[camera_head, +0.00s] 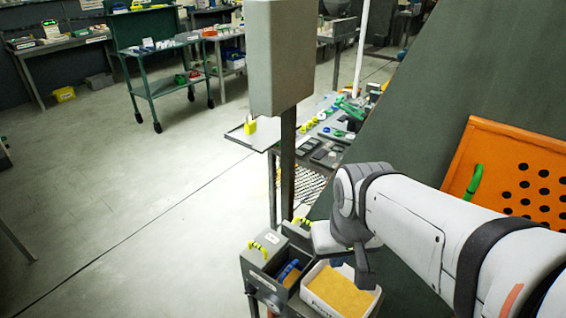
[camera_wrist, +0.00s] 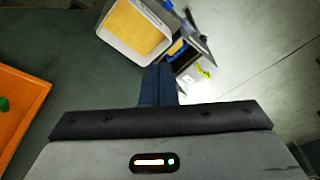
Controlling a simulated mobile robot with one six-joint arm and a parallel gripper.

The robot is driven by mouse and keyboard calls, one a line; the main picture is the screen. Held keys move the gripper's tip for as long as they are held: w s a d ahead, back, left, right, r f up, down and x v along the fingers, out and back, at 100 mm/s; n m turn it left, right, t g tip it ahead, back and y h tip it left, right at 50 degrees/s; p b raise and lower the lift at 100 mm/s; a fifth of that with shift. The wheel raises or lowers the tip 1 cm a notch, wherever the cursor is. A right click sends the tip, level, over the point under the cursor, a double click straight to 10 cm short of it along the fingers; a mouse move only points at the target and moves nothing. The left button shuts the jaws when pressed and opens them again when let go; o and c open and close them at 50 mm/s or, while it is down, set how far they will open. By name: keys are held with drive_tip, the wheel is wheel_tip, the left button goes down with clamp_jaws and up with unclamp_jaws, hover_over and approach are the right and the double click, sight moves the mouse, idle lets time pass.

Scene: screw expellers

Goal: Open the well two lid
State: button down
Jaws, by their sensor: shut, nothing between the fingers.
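The dark grey well box (camera_head: 262,283) stands low at the bottom centre of the head view. A lid with a yellow handle (camera_head: 258,250) is at its left, beside an uncovered compartment with a blue item (camera_head: 288,271) inside. A second yellow handle (camera_head: 303,222) sits on a grey part behind. I cannot read which is well two. In the wrist view, the box (camera_wrist: 185,47) is partly hidden beyond my fingers, with a yellow handle (camera_wrist: 204,72) to the right. My gripper (camera_head: 366,283) is shut and empty, above the right side of the white bin; its fingers (camera_wrist: 159,72) are together.
The white bin (camera_head: 318,303) with yellow-orange contents stands right of the well box. A grey post with a panel (camera_head: 280,60) rises behind. An orange perforated panel (camera_head: 490,150) is at the right. Open floor (camera_head: 120,220) lies to the left.

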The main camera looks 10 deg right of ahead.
drive_tip(key=shift+s+a, duration=0.1)
drive_tip(key=n+g+p, duration=0.2)
drive_tip(key=n+p, duration=0.7)
drive_tip(key=n, duration=1.8)
hover_over(301, 218)
drive_tip(key=s, duration=0.3)
wheel_tip(301, 218, down, 9)
drive_tip(key=f, duration=0.7)
drive_tip(key=f+p, duration=0.1)
drive_tip(key=f, duration=0.2)
drive_tip(key=shift+w+a+f, duration=0.15)
drive_tip(key=shift+w+a, duration=0.15)
drive_tip(key=shift+w+d, duration=0.1)
drive_tip(key=shift+w, duration=0.05)
